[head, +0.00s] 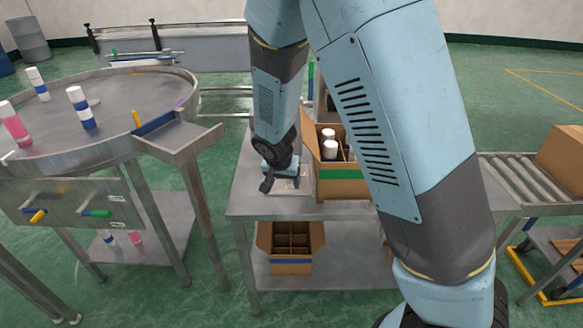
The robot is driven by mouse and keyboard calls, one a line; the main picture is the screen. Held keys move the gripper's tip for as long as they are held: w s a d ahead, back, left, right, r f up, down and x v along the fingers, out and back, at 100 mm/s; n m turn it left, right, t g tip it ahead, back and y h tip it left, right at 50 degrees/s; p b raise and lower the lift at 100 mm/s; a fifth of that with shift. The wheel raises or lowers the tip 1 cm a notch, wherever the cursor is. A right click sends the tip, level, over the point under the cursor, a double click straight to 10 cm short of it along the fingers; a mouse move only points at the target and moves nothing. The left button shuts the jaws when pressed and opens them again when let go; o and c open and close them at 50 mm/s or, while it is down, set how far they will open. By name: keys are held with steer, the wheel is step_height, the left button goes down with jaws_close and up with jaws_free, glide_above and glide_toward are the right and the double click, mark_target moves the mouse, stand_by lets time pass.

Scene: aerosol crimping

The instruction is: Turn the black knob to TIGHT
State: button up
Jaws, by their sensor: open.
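My gripper (267,184) hangs at the end of my blue arm, low over the left part of the steel table (245,208). Its fingers point down and are open, and they are small in this view. A pale flat plate (298,184) lies on the table just right of the gripper. I cannot make out a black knob or a TIGHT mark. My gripper and arm cover part of the table there. I cannot tell whether the fingers touch anything.
A cardboard box (341,188) with white-capped cans stands right of the gripper. An empty divided box (291,262) is on the lower shelf. A round steel turntable (100,105) with cans is at left, its panel (70,208) bearing yellow and green handles. A roller conveyor (530,180) is at right.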

steer(key=w, duration=0.3)
steer(key=w+d, duration=0.1)
steer(key=w, duration=0.1)
steer(key=w+d, duration=0.1)
steer(key=w, duration=0.2)
steer(key=shift+w+d+f, duration=0.1)
steer(key=shift+w+d, duration=0.1)
steer(key=shift+w, duration=0.15)
steer(key=shift+x, duration=1.35)
steer(key=shift+s+a, duration=0.1)
steer(key=shift+c, duration=0.3)
steer(key=c, duration=1)
